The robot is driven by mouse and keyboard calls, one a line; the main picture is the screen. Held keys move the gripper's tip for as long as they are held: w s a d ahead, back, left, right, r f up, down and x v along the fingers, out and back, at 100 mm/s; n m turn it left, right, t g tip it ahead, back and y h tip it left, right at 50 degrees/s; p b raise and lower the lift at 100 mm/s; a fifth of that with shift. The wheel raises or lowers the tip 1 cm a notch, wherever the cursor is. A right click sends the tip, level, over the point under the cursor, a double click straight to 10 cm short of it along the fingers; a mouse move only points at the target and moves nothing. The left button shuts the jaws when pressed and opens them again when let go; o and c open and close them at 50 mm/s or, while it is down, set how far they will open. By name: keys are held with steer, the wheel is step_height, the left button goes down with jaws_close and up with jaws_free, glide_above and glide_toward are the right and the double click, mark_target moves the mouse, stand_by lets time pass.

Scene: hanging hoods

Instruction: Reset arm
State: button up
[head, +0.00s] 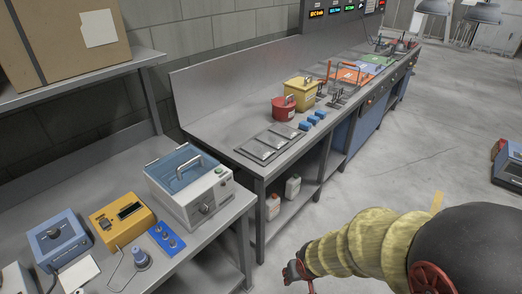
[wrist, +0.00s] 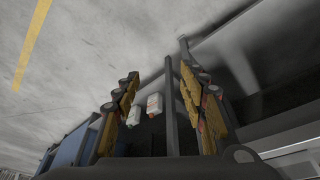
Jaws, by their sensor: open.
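My arm (head: 375,245), in a ribbed yellow sleeve with a dark rounded link, reaches in from the lower right of the head view over the open floor. My gripper (head: 297,270) hangs in front of the benches, partly cut off by the bottom edge. In the wrist view my gripper (wrist: 160,95) shows two yellow and black fingers spread wide apart. Nothing is between the fingers. Two white bottles show beyond the gap, away from the fingers.
The near bench (head: 215,240) holds a blue-lidded bath (head: 190,185), a yellow box (head: 120,218) and a blue box (head: 57,243).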

steer(key=s+d+r, duration=0.2)
steer(key=s+r, duration=0.2)
steer(key=r, duration=0.5)
steer(key=s+d+r+m+t, duration=0.1)
steer(key=s+d+r, duration=0.2)
steer(key=r, duration=0.7)
steer(key=s+d+r+m+t, duration=0.1)
steer(key=s+d+r, duration=0.1)
steer(key=s+r, duration=0.4)
step_height(320, 180, up, 4)
steer(key=shift+s+d+r, duration=0.15)
steer(key=shift+s, duration=0.1)
steer(key=shift+c, duration=0.7)
